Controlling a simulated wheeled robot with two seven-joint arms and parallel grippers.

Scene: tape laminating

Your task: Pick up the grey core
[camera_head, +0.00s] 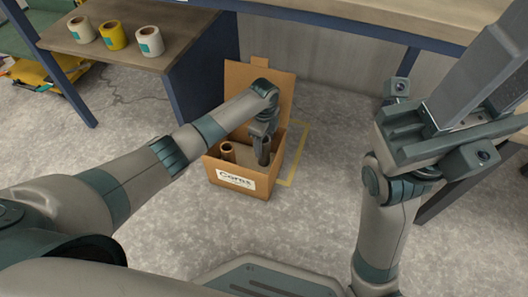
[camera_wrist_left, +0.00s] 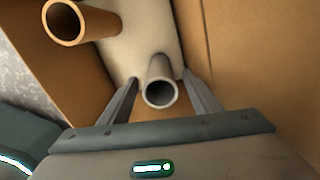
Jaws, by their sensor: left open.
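The grey core (camera_wrist_left: 160,82) is a hollow tube seen end-on in the left wrist view, between the two spread fingers of my left gripper (camera_wrist_left: 160,98). A gap seems to show on each side of it. In the head view my left gripper (camera_head: 263,140) reaches down into an open cardboard box (camera_head: 240,181) labelled "Cores", and the grey core (camera_head: 264,158) shows at its fingers. My right arm (camera_head: 385,225) is raised at the right; I cannot make out its finger state.
A brown core (camera_wrist_left: 66,22) stands in the same box, left of the grey one. The box's walls and raised flap (camera_head: 274,85) are close around my left gripper. Several tape rolls (camera_head: 113,36) stand on a shelf at the upper left. Open floor lies in front.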

